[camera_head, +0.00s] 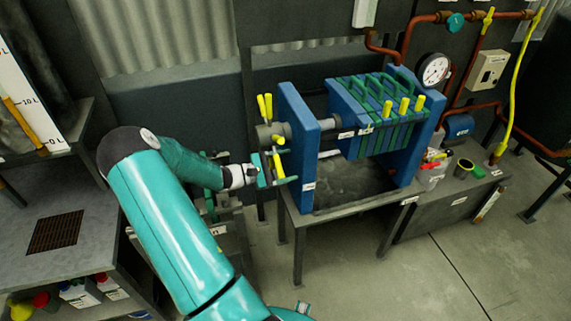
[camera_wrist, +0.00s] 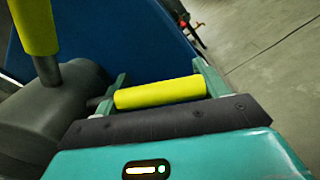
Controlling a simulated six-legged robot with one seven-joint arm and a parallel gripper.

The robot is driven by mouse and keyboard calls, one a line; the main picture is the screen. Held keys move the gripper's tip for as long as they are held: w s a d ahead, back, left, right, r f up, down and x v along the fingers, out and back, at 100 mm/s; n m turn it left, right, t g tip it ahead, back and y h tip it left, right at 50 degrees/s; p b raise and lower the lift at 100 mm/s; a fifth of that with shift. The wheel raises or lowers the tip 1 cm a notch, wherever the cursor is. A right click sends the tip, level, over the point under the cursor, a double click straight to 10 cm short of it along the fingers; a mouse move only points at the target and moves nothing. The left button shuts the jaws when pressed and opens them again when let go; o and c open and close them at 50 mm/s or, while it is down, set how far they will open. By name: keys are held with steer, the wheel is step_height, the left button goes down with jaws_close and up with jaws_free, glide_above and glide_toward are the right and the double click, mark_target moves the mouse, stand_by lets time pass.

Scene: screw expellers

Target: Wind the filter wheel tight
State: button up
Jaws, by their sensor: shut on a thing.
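The filter press has blue end frames (camera_head: 298,150) and a stack of green and blue plates (camera_head: 372,112). Its wheel has a grey hub (camera_head: 272,131) with yellow handles (camera_head: 265,106) at the left side of the near frame. My gripper (camera_head: 274,167) is at the lower part of the wheel, shut on a yellow handle. In the wrist view that yellow handle (camera_wrist: 160,93) lies between the green fingers. Another yellow handle (camera_wrist: 35,25) and the dark grey hub (camera_wrist: 50,115) show at the left there. A gap shows between the plate stack and the near frame, spanned by a grey shaft (camera_head: 327,127).
A tray table (camera_head: 352,207) carries the press. A pressure gauge (camera_head: 433,69), copper pipes (camera_head: 405,45) and a yellow hose (camera_head: 515,90) are at the right. A grey bench (camera_head: 100,215) stands at the left. The concrete floor in front is clear.

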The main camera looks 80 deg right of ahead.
steer(key=shift+w+d+f, duration=0.1)
steer(key=shift+f, duration=0.1)
stand_by(0.3)
steer(key=o, duration=1.4)
steer(key=v, duration=1.3)
steer(key=shift+w, duration=0.3)
steer(key=shift+a, duration=0.2)
